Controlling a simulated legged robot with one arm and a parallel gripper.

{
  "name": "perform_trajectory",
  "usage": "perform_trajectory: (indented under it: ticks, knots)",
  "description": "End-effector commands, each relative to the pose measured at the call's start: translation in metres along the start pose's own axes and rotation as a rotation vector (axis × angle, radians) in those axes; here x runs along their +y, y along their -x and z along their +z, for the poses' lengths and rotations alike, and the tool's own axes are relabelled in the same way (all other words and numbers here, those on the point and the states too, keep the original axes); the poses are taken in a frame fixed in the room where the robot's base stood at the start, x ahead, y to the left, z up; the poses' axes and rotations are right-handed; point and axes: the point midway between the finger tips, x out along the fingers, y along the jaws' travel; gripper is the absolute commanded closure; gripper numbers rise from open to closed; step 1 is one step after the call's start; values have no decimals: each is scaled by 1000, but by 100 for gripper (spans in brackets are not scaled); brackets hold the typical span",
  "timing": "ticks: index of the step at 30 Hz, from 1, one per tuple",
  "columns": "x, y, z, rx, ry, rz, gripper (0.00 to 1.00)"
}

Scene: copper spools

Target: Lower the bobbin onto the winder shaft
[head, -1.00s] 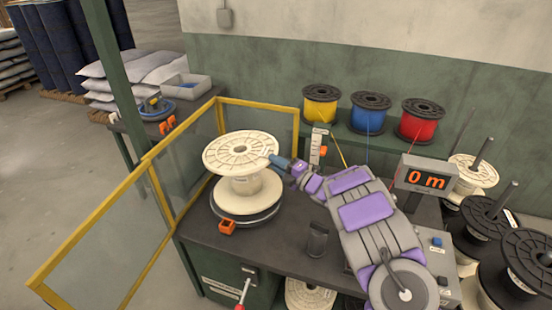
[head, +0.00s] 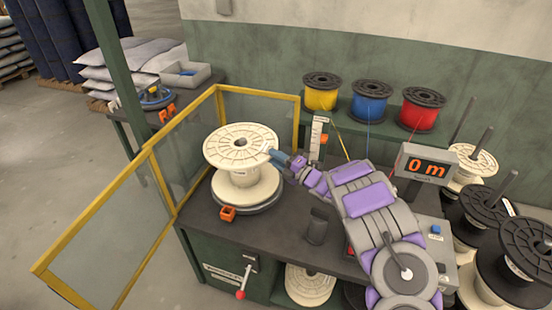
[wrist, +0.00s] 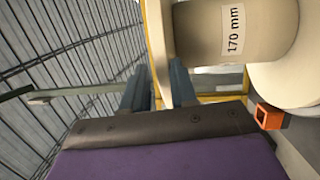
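The cream bobbin (head: 240,143) is upright over the round grey winder plate (head: 262,207) on the dark bench. Its lower flange is at or just above the plate; I cannot tell whether they touch. My gripper (head: 275,157) comes from the right and is shut on the edge of the top flange. In the wrist view, the fingers (wrist: 158,92) are on either side of the flange rim, and the bobbin's core (wrist: 205,35) carries a "170 mm" label. The winder shaft is hidden by the bobbin, so its fit in the centre hole cannot be judged.
A yellow-framed clear guard (head: 143,172) stands left of and behind the winder. An orange block (head: 228,214) sits at the plate's front edge. Yellow, blue and red spools stand on a shelf (head: 390,140) behind.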

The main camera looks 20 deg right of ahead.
Motion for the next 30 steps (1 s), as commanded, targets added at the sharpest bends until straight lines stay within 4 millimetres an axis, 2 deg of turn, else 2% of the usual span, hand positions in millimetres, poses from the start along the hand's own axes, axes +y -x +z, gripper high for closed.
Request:
perform_trajectory:
  ticks: [1, 6, 14, 17, 23, 30]
  knots:
    - [0, 0, 0, 0, 0, 1, 69]
    - [0, 0, 0, 1, 0, 1, 52]
    - [-1, 1, 0, 1, -1, -2, 52]
    - [-1, 7, 1, -1, -2, -3, 52]
    - [0, 40, 2, -3, -2, -3, 52]
    - [0, 95, 3, -6, -3, -3, 52]
